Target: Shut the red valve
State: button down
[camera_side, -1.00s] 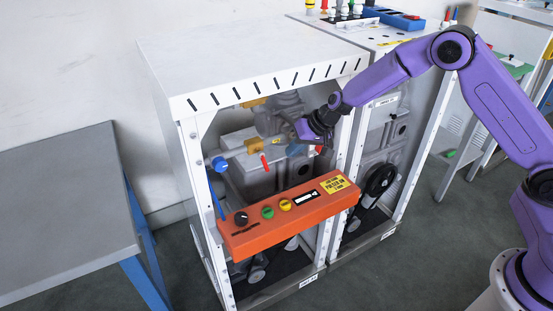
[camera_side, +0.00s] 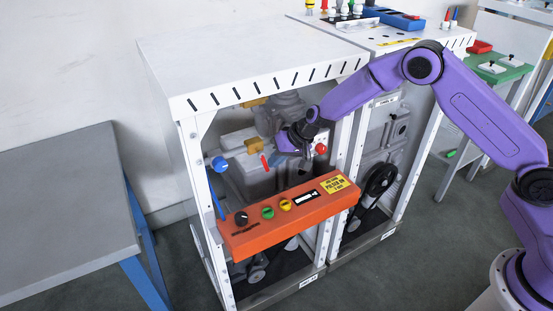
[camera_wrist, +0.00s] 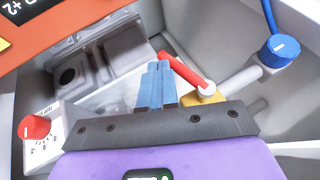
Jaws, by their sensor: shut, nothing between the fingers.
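The red valve (camera_wrist: 187,72) has a red lever on a yellow body (camera_wrist: 213,95). In the wrist view the lever slants up and left from its pivot, across the grey pipe's line. In the side view the red lever (camera_side: 265,162) shows inside the cabinet, below a yellow block. My gripper (camera_wrist: 159,68) is shut and empty, its blue fingers just left of the lever. The fingertips lie close to the lever's free end; I cannot tell whether they touch. In the side view my gripper (camera_side: 276,159) is right of the lever, its fingertips hard to make out.
An orange control panel (camera_side: 290,214) crosses the cabinet front below my gripper. A red knob on a scale (camera_wrist: 35,127) is at left in the wrist view. A blue knob (camera_wrist: 279,49) is at right. White cabinet posts (camera_side: 204,200) frame the opening.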

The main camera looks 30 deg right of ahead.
jog(key=shift+a+f, duration=0.35)
jog(key=shift+f, duration=0.1)
jog(key=shift+r, duration=0.2)
